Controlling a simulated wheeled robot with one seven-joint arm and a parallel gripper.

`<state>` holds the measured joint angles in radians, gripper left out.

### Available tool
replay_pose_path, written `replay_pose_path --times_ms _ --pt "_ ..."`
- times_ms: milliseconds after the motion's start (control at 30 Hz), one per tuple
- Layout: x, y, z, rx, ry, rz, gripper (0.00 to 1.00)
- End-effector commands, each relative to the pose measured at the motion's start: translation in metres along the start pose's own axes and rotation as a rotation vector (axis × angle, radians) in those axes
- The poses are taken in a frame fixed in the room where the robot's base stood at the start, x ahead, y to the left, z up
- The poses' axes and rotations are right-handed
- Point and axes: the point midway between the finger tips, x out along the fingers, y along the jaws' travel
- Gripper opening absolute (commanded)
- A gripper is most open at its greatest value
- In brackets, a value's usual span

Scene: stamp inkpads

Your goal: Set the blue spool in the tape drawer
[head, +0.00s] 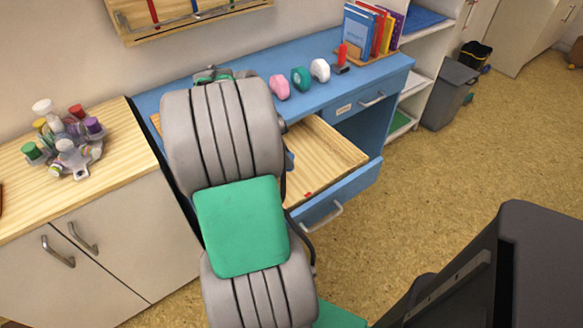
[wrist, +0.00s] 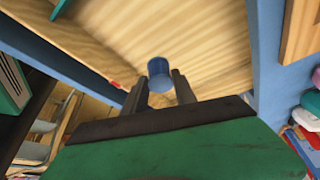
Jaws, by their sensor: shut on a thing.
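The blue spool (wrist: 160,72) is a small dark-blue cylinder between my fingertips in the wrist view. My gripper (wrist: 159,88) is shut on it. The pale wooden floor of an open drawer (wrist: 215,55) lies beyond the spool. I cannot tell whether the spool touches that floor or hangs above it. In the head view the open drawer (head: 330,150) has a blue front with a metal handle, pulled out from the blue desk. My arm hides my gripper, most of the spool and the drawer's left part there. No label shows on this drawer.
A shut drawer (head: 357,105) with a label is to the right of the open one. Pink (head: 279,87), teal (head: 301,78) and white (head: 320,70) rounded items stand on the desk (head: 240,68). A stamp carousel (head: 65,140) is on the left counter. A small red mark (head: 308,195) shows in the drawer.

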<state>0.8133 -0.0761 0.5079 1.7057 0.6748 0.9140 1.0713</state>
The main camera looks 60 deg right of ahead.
Motion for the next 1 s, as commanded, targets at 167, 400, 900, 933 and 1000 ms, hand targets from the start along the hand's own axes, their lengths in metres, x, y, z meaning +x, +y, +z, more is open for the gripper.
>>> replay_pose_path --times_ms 167,400,900,933,1000 --pt "0.046 -0.018 -0.006 -0.002 0.0 0.003 0.0" --pt "0.074 -0.03 -0.009 -0.003 0.0 0.002 0.0" --pt "0.099 -0.03 0.003 -0.004 0.0 -0.002 0.33" --pt "0.098 -0.03 0.002 -0.004 0.0 -0.002 0.36" --pt "0.098 -0.03 0.002 -0.004 0.0 -0.001 0.42"
